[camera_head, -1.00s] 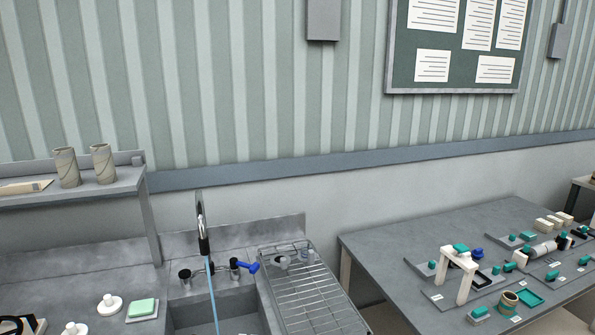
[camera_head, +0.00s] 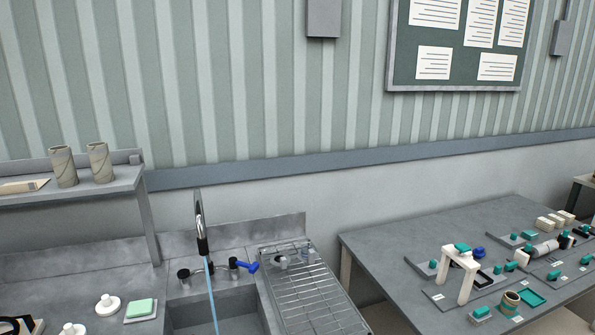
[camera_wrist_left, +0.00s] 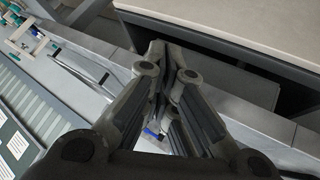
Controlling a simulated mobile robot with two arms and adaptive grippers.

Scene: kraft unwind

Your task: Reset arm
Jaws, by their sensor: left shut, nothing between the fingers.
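My left gripper (camera_wrist_left: 168,85) shows in the left wrist view with its fingers together and nothing between them. Part of the sink area and a grey counter edge lie beyond it in that view. Neither of my grippers shows in the head view. My right gripper is in neither view.
A sink (camera_head: 228,311) with a running tap (camera_head: 201,225) and blue handle (camera_head: 247,266) stands at the lower middle. A wire rack (camera_head: 312,290) is beside it. A table (camera_head: 385,242) with several small parts is at right. A shelf (camera_head: 118,182) holds two cardboard tubes.

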